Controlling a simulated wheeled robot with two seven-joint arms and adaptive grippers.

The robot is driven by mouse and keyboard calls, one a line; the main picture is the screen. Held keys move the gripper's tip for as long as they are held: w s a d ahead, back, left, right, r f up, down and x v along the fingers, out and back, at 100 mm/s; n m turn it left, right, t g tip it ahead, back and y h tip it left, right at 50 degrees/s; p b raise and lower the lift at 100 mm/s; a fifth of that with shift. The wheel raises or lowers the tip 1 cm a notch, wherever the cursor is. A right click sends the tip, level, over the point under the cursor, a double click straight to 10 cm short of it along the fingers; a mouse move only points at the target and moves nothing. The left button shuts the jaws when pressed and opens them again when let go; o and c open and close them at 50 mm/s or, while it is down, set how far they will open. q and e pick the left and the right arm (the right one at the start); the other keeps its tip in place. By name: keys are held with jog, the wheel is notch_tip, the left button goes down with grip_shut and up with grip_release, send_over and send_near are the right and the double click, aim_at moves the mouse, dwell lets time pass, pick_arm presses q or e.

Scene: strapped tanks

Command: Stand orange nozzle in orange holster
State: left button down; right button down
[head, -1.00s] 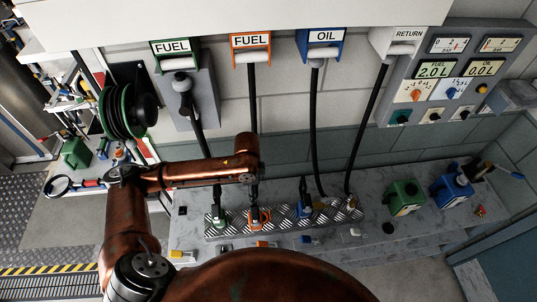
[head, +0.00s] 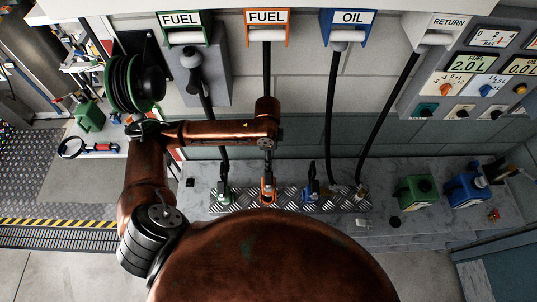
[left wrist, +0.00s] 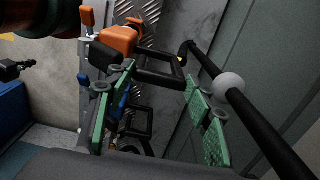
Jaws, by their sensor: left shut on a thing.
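The orange nozzle (head: 268,189) is upright at the checkered metal strip on the bench, below my left arm. In the left wrist view its orange body (left wrist: 118,40) and black handle loop show. The orange holster cannot be told apart from the nozzle, so I cannot tell how deep the nozzle sits. My right gripper is not in view.
A green nozzle (head: 223,192) stands left of the orange one, a blue nozzle (head: 312,184) right. Black hoses hang from the wall dispensers. A green can (head: 415,190) and blue can (head: 466,188) stand on the right of the bench. The bench between strip and cans is partly clear.

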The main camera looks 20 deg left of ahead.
pick_arm(q)
jog(key=shift+s+r+p, duration=0.1)
jog(key=shift+r+p, duration=0.05)
jog(key=shift+p, duration=0.35)
jog(key=shift+f+b, duration=0.35)
jog(key=shift+f, duration=0.25)
notch_tip(320, 180, down, 2)
jog(key=shift+f+b, duration=0.15)
jog(key=shift+b, duration=0.25)
notch_tip(320, 180, down, 3)
jog(key=shift+r+b, duration=0.2)
jog(key=shift+b, duration=0.15)
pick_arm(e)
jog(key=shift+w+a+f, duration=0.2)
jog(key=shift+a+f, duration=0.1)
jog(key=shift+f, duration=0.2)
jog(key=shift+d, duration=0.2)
pick_arm(q)
jog(key=shift+r, duration=0.1)
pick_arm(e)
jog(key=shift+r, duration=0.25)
pick_arm(q)
jog(key=shift+p, duration=0.55)
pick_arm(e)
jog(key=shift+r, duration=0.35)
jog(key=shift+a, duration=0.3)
